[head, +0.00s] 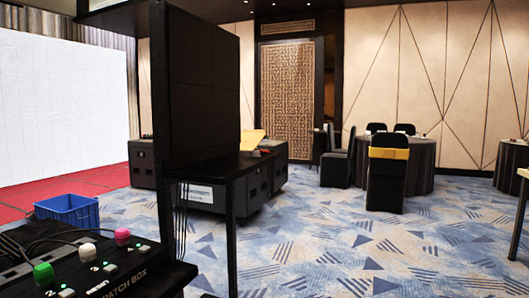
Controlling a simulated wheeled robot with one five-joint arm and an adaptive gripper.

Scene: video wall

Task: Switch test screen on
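A black patch box (130,278) stands at the lower left, close to me, partly cut off by the frame. A green plug (43,274), a white plug (87,252) and a pink plug (122,236) sit on it with dark cables. Small green lit spots show beside the plugs. A tall black panel (196,85) stands behind the box, dark on the side facing me. I cannot tell whether it is the test screen. A large white wall screen (60,105) is at the far left. My gripper is not in view.
A blue crate (68,212) is on the floor behind the box. Black cases (262,180) stand behind the panel. A round table (422,165) with dark chairs (386,185) is at the back right. Patterned carpet (340,245) is open in the middle.

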